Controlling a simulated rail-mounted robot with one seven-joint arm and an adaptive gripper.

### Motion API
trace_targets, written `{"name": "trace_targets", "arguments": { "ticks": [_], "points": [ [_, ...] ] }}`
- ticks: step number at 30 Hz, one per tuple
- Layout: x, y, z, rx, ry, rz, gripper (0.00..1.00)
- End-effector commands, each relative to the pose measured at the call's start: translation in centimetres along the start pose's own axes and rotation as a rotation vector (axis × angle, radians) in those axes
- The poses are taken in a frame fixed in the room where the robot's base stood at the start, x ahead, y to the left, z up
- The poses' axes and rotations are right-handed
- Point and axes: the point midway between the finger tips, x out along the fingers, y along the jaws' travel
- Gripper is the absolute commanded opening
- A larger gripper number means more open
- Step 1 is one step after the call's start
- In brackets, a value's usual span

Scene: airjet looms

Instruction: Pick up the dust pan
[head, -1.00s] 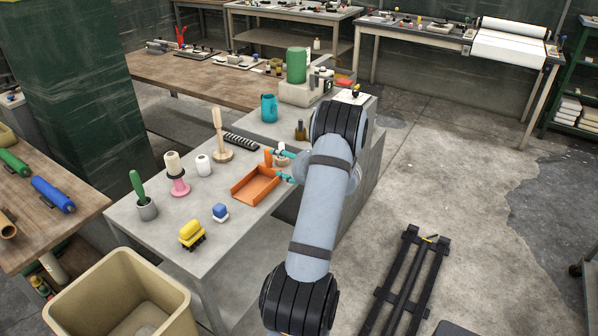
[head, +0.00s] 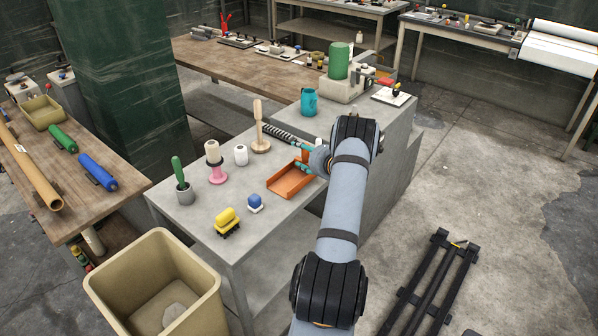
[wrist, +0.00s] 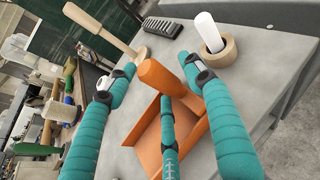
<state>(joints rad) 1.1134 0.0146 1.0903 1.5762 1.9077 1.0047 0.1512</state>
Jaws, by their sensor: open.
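The orange dust pan (head: 290,181) lies on the grey table in the head view, near its right edge. In the wrist view its tray (wrist: 148,138) and its thick orange handle (wrist: 160,77) show between my fingers. My gripper (head: 301,156) is open at the handle end of the pan, with teal fingers. In the wrist view the fingers of my gripper (wrist: 158,68) stand on both sides of the handle. I cannot tell whether any finger touches it. Part of the pan is hidden behind a finger.
A wooden-handled tool (head: 259,125), a black ridged strip (wrist: 162,27) and a tape roll with a white piece (wrist: 215,45) stand close by. A tan bin (head: 150,290) is on the floor.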

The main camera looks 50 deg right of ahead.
Motion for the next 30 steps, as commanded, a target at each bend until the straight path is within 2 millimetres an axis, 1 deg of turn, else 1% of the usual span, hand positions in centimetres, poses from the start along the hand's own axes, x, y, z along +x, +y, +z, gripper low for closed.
{"name": "trace_targets", "arguments": {
  "ticks": [2,27,30],
  "points": [
    [-0.01,0.00,-0.01,0.000,0.000,0.000,0.50],
    [-0.02,0.05,-0.07,-0.002,0.002,0.001,0.01],
    [-0.01,0.08,-0.10,-0.002,0.002,0.002,0.00]
  ]
}}
